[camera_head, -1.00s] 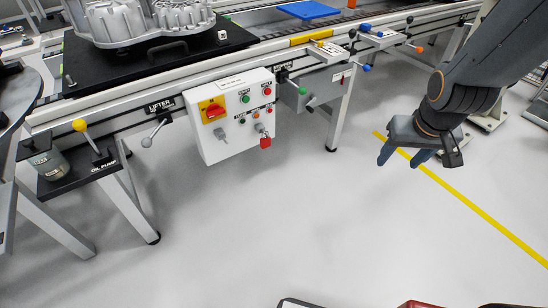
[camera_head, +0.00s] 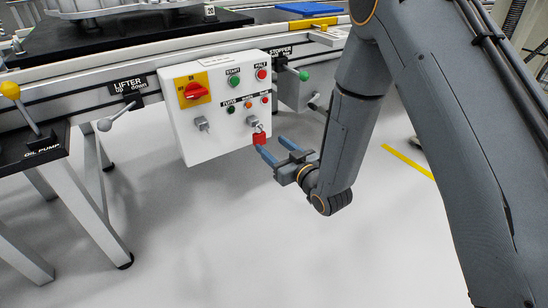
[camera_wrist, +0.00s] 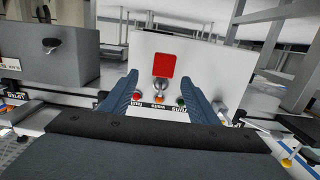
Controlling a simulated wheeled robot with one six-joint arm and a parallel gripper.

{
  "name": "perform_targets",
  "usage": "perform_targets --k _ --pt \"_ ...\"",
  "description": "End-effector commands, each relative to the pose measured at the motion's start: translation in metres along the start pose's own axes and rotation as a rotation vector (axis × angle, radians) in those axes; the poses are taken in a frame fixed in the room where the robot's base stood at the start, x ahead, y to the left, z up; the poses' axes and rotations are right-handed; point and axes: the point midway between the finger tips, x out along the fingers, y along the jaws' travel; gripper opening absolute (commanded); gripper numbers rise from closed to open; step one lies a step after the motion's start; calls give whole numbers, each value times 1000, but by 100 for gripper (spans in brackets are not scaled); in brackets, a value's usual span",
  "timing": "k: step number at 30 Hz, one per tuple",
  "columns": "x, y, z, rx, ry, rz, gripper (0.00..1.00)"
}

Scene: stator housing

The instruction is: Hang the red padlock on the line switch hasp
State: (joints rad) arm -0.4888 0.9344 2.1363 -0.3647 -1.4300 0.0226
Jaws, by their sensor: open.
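The red padlock (camera_head: 259,138) hangs at the lower right of the white control panel, below a small metal fitting (camera_head: 254,122). The wrist view, which looks upside down, shows the padlock (camera_wrist: 164,65) ahead, between the finger lines. The line switch (camera_head: 195,91) is a red knob on a yellow plate at the panel's upper left; I cannot make out its hasp clearly. My gripper (camera_head: 272,145) is open, its blue-grey fingers pointing at the padlock from the lower right. In the wrist view my gripper (camera_wrist: 160,78) is empty; whether its fingertips flank the padlock is unclear.
The white control panel (camera_head: 180,145) carries several buttons and a second metal fitting (camera_head: 203,124). The floor below the panel is clear.

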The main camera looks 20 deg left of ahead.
Motion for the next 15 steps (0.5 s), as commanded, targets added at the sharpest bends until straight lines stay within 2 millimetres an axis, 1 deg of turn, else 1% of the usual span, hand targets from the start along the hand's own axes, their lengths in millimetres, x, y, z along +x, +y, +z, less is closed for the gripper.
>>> perform_targets --k 1,5,8,15 --pt "2 -3 4 1 13 -9 55" --pt "10 -6 3 1 29 -16 55" --pt "22 -7 2 2 28 -16 55" --pt "58 -7 2 1 28 -15 55"
